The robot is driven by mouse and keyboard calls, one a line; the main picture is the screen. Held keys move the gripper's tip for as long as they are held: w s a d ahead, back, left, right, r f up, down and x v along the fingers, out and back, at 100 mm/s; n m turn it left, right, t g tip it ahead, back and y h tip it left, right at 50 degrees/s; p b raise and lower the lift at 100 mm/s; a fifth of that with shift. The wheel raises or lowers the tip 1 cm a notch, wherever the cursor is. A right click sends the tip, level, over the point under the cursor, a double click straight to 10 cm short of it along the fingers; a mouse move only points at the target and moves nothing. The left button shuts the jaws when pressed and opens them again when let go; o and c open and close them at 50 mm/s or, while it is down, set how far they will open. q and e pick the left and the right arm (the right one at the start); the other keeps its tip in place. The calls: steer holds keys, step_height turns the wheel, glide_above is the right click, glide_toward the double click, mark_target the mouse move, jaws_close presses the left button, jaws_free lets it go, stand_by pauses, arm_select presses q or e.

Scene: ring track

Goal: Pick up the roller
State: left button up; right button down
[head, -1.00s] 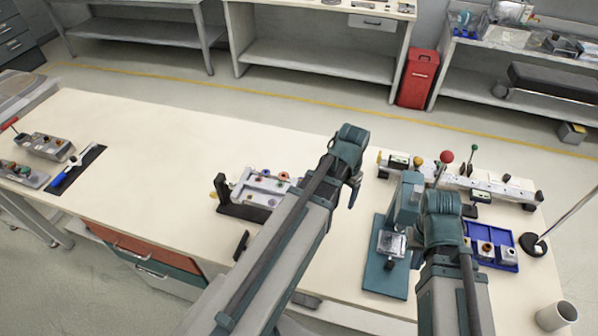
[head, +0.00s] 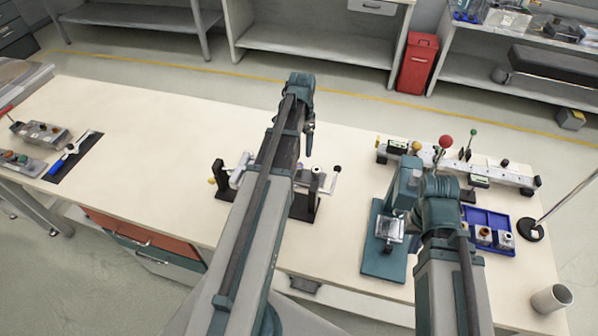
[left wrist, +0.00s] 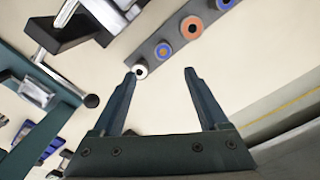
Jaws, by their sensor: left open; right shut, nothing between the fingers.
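I cannot tell which is the roller. My left gripper (left wrist: 161,73) is open and empty, its left fingertip overlapping the white-ringed piece in the picture. In the head view my left gripper (head: 309,140) hangs behind the black-bracketed fixture (head: 307,207), whose middle my arm hides. My right gripper's fingers are hidden behind its wrist.
A teal press (head: 383,262) stands right of the fixture, close to my right arm. A blue tray (head: 488,218) with small parts, a long white rail (head: 515,178) and a cup (head: 551,299) lie further right. The table's left middle is clear.

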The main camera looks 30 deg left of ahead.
arm_select(q)
step_height(320, 180, down, 6)
steer(key=b, duration=0.5)
steer(key=shift+f, duration=0.1)
arm_select(e)
glide_above(399, 270)
steer(key=f, duration=0.6)
steer(key=shift+w+a+f, duration=0.1)
steer(key=shift+a, duration=0.1)
arm_select(q)
steer(key=f+b, duration=0.5)
steer(key=shift+a+f, duration=0.1)
steer(key=shift+a, duration=0.3)
arm_select(e)
step_height(399, 270, down, 5)
steer(key=shift+f, duration=0.15)
arm_select(q)
steer(key=shift+s, duration=0.1)
jaws_close()
